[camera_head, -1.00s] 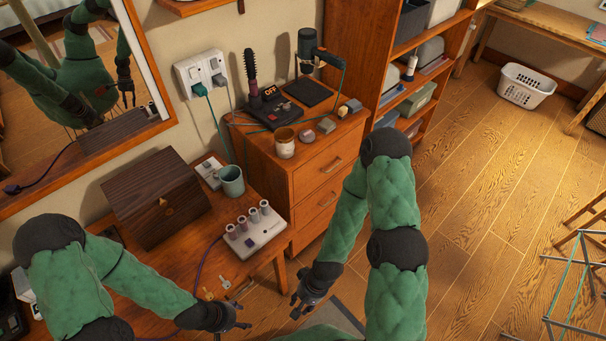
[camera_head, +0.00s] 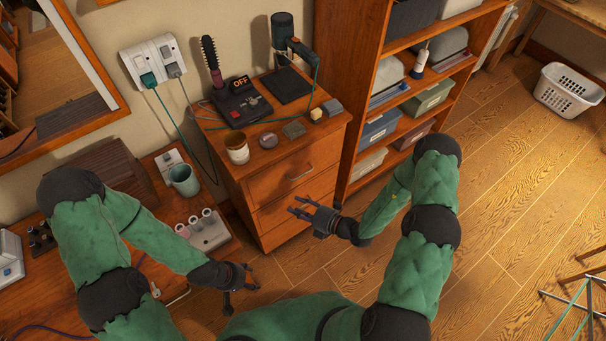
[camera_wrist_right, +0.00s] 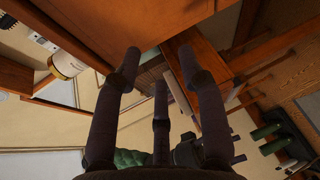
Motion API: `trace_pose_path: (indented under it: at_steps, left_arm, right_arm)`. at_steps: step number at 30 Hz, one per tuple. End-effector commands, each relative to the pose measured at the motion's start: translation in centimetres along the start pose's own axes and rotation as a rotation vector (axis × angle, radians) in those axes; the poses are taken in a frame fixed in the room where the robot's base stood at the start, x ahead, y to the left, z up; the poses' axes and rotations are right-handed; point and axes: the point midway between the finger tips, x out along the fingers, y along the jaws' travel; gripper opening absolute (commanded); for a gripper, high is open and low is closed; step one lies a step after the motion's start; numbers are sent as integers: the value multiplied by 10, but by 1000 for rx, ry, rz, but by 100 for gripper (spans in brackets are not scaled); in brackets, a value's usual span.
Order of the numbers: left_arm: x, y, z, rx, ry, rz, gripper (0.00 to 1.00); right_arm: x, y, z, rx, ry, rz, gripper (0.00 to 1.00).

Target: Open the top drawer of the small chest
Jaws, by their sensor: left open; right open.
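The small chest (camera_head: 240,215) is an orange-brown wooden unit in the middle of the head view. Its top drawer (camera_head: 275,186) looks shut and has a thin bar handle (camera_head: 302,173). My right gripper (camera_head: 297,206) is open and empty, in front of the chest at about the height of the lower drawer, below the handle and apart from it. In the right wrist view its spread fingers (camera_wrist_right: 159,65) hold nothing, with wooden surfaces beyond. My left gripper (camera_head: 240,287) is open and empty, low near the desk's front edge.
On the chest top stand a jar (camera_head: 237,150), a hair dryer (camera_head: 287,38), a brush (camera_head: 211,58) and small items. The desk with a mug (camera_head: 184,180) is left. An open shelf (camera_head: 352,110) stands right. Floor in front is clear.

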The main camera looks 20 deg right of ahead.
Motion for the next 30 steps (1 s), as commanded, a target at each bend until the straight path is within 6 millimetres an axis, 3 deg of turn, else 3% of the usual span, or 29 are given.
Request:
trace_pose_path:
  at_steps: [1, 3, 7, 14, 24, 30]
  left_arm:
    - [0, 0, 0, 0, 0, 0, 57]
    - [1, 0, 0, 0, 0, 0, 57]
    - [1, 0, 0, 0, 0, 0, 57]
    - [4, -1, 0, 0, 0, 0, 57]
    - [15, -5, 0, 0, 0, 0, 57]
    - [20, -7, -1, 1, 0, 0, 57]
  right_arm:
    - [-3, -6, 24, 60, -98, 3, 41]
    - [-10, -12, 52, 125, -212, 11, 41]
    - [-20, -19, 83, 195, -345, 23, 41]
    - [-12, -23, 99, 215, -391, 30, 41]
    - [43, -24, 120, 212, -388, 30, 41]
    - [66, -24, 130, 212, -388, 29, 41]
